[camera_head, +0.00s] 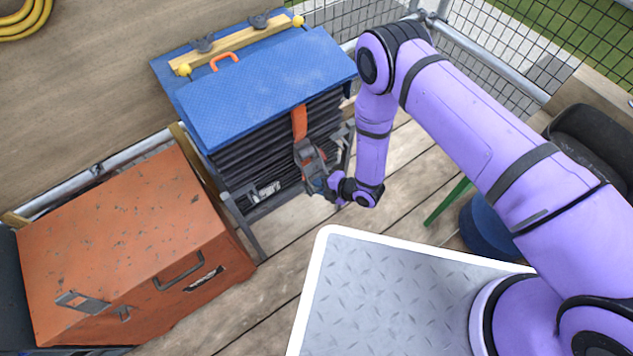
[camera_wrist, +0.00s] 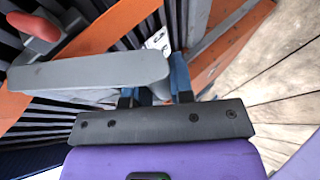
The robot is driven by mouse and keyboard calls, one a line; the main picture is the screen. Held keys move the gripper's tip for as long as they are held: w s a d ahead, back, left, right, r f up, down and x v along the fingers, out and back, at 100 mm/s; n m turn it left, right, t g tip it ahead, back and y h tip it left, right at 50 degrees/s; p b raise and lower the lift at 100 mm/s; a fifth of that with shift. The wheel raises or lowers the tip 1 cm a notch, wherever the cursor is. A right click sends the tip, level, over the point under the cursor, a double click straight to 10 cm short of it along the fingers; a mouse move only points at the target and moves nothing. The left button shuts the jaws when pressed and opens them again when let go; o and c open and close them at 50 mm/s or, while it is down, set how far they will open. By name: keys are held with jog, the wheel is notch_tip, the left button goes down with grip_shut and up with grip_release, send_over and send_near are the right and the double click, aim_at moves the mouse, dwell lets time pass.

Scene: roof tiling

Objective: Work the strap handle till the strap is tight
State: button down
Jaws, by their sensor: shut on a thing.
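An orange strap (camera_head: 299,122) runs down the front of a stack of dark tiles (camera_head: 255,135) under a blue cover (camera_head: 265,85). A grey ratchet with its strap handle (camera_head: 307,156) sits on the strap at the stack's front. In the wrist view the strap (camera_wrist: 125,18) passes behind the grey handle (camera_wrist: 85,72), which has a red grip (camera_wrist: 35,25) above it. My gripper (camera_head: 333,184) is at the handle's lower end. In the wrist view its blue fingers (camera_wrist: 165,82) are shut at the handle's end, which partly hides them.
An orange metal chest (camera_head: 120,240) stands left of the stack. A grey tread plate with a white rim (camera_head: 400,300) is in front. A blue round container (camera_head: 485,225) and a dark seat-like object (camera_head: 590,140) are at right. Wire mesh (camera_head: 480,40) closes the back. Planks lie between.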

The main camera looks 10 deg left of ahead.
jog(key=d+r+g+h, duration=0.1)
jog(key=s+r+g+h, duration=0.1)
jog(key=r, duration=0.1)
jog(key=s+d+r+m+h, duration=0.1)
jog(key=h, duration=0.1)
jog(key=shift+d+r+g, duration=0.3)
jog(key=shift+r+g, duration=0.05)
jog(key=shift+g, duration=0.05)
jog(key=shift+s+d+r+h, duration=0.15)
jog(key=shift+r+h, duration=0.05)
jog(key=shift+r, duration=0.8)
jog(key=shift+s+d+r+h, duration=0.15)
jog(key=shift+r+h, duration=0.05)
jog(key=shift+r, duration=0.75)
jog(key=c, duration=1)
grip_release()
jog(key=shift+r, duration=0.15)
jog(key=v, duration=1)
jog(key=shift+w+d+r, duration=0.15)
jog(key=shift+w+r, duration=0.05)
jog(key=shift+r, duration=0.05)
